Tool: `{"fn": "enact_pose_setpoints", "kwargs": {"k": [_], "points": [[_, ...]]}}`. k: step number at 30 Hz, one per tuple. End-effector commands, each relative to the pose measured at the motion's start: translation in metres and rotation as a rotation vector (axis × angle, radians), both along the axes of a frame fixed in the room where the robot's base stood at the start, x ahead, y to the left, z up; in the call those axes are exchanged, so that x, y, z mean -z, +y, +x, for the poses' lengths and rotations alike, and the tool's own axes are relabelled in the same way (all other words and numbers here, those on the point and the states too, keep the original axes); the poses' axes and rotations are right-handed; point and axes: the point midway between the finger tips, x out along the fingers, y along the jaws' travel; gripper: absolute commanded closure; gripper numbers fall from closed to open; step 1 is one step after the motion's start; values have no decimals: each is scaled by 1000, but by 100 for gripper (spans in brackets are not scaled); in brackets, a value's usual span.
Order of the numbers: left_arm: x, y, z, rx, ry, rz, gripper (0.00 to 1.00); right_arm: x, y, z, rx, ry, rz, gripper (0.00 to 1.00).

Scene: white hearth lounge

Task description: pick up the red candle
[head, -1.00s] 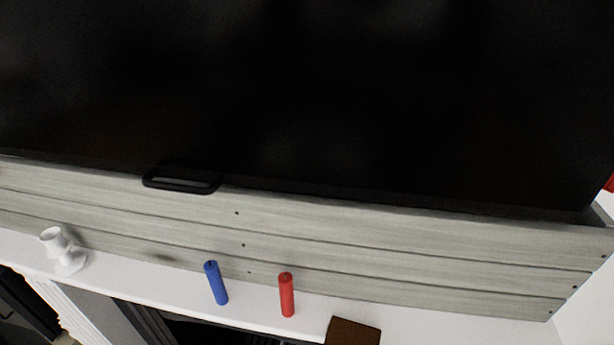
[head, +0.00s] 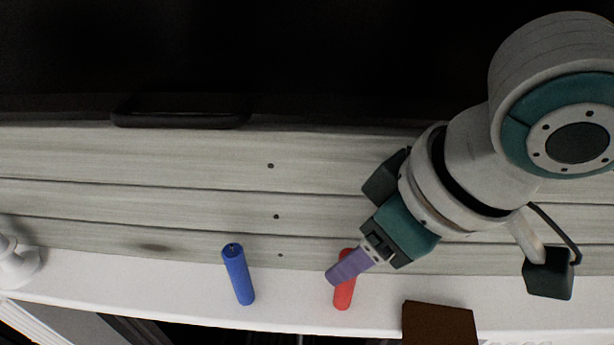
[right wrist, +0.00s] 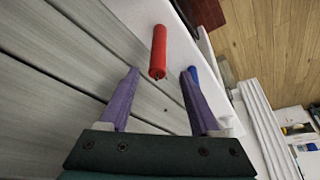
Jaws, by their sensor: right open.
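The red candle (head: 344,293) stands upright on the white mantel shelf, partly hidden behind my right gripper in the head view. My right gripper (head: 334,279) comes in from the right, its purple fingers in front of the candle's middle. In the right wrist view the red candle (right wrist: 158,52) lies beyond and between the fingertips of my open right gripper (right wrist: 160,72), with a gap on both sides. The jaws hold nothing. My left gripper is not in view.
A blue candle (head: 238,274) stands left of the red one. A brown block (head: 438,322) is to the right on the mantel (head: 300,310). A white holder (head: 16,262) is at far left. A grey plank wall (head: 180,190) and dark screen (head: 300,50) rise behind.

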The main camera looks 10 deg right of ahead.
Motion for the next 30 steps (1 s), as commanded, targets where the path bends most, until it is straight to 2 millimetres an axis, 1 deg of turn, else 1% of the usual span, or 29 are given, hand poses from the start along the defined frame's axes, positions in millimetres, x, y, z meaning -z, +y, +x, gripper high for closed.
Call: {"fn": "enact_pose_setpoints", "kwargs": {"k": [6, 9, 13, 20, 30], "points": [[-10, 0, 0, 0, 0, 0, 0, 26, 0, 7, 1, 3, -3, 36], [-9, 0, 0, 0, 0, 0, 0, 38, 3, 11, 1, 3, -1, 36], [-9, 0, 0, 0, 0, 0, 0, 45, 5, 14, -1, 1, -1, 36], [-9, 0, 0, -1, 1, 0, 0, 46, 5, 14, -1, 0, 0, 36], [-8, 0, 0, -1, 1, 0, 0, 46, 5, 14, -1, -1, -1, 74]]}}
